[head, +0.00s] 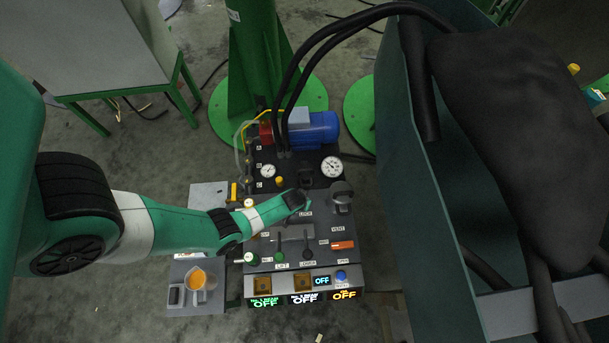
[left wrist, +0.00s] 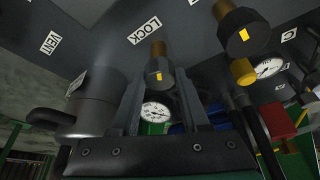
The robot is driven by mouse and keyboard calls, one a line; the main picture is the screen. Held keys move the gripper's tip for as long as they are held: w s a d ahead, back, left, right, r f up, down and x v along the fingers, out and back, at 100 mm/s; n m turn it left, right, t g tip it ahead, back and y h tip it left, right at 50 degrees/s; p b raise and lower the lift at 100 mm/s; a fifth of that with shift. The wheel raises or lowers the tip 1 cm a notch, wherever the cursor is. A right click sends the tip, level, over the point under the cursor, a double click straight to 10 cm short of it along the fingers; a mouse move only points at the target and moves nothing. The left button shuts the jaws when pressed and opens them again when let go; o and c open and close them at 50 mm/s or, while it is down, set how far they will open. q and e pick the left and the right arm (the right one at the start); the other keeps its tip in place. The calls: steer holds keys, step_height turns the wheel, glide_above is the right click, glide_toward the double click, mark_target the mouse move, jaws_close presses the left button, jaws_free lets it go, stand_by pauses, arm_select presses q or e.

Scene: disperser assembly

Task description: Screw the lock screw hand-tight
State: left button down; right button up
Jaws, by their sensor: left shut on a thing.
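The lock screw (left wrist: 159,72) is beside the LOCK label on the grey panel. In the left wrist view it has a brass shank and a dark head with a yellow mark. My left gripper (left wrist: 160,92) has one finger on each side of the head and is shut on it. In the head view my left gripper (head: 304,201) is over the panel just above the LOCK label (head: 306,213), and it hides the screw. The depth of the screw in the panel cannot be told. My right gripper is not in view.
Beside the screw is a larger dark knob (left wrist: 240,30) with a brass end. A grey cylinder (left wrist: 97,103) stands near the VENT label. Gauges (head: 331,166), a blue motor (head: 318,129) and hoses are at the back. A cup of orange liquid (head: 198,281) stands at the left.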

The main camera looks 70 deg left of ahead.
arm_select(q)
steer(key=shift+c, duration=2)
jaws_free()
steer(key=p+v, duration=0.9)
steer(key=v, duration=0.2)
steer(key=shift+r, duration=0.3)
